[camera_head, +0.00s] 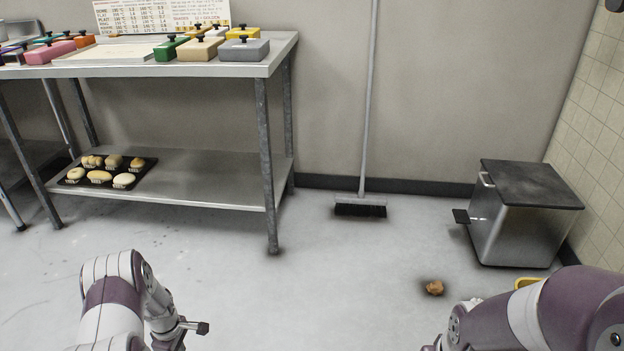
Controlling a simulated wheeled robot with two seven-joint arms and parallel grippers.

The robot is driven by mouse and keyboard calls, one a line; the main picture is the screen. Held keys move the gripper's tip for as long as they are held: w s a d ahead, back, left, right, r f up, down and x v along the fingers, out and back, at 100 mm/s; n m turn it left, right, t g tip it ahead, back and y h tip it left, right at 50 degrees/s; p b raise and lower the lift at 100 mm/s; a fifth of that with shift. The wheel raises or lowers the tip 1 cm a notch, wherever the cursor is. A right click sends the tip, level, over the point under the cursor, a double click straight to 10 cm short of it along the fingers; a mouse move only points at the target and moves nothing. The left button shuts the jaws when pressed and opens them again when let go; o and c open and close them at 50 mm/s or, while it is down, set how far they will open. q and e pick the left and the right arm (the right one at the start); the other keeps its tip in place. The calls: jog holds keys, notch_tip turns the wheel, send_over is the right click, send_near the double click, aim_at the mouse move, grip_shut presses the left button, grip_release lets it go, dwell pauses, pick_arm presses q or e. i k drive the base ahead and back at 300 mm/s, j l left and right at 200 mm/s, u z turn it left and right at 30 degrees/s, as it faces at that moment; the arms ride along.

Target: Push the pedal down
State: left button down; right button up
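The pedal (461,216) is a small dark plate that sticks out from the left side of a metal bin (500,228), low near the floor. The bin has a dark flat lid (532,184), which is closed. My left gripper (195,328) is at the bottom left, far from the bin, with a dark fingertip showing; its opening cannot be made out. My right arm comes in at the lower right, in front of the bin. Only a small dark tip of my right gripper (430,347) seems to show at the bottom edge, well short of the pedal.
A brown lump (434,288) lies on the floor before the bin. A broom (360,208) leans on the back wall. A yellow object (527,283) is partly hidden by my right arm. A metal table (268,62) stands left, with a bun tray (149,166) below.

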aim_at(462, 216)
jog(key=i+z, duration=0.15)
jog(key=i, duration=0.45)
jog(key=i+j+z, duration=0.2)
jog(key=i, duration=0.4)
jog(key=i+j+z, duration=0.1)
jog(key=i+z, duration=0.15)
jog(key=z, duration=0.2)
jog(key=i+j+z, duration=0.2)
jog(key=z, duration=0.25)
jog(key=i+j+z, duration=0.25)
jog(key=z, duration=0.15)
jog(key=i+j+z, duration=0.15)
jog(key=j+z, duration=0.15)
jog(key=z, duration=0.15)
jog(key=i+j+z, duration=0.1)
jog(key=j+z, duration=0.75)
jog(key=i+j, duration=0.1)
jog(key=i, duration=0.45)
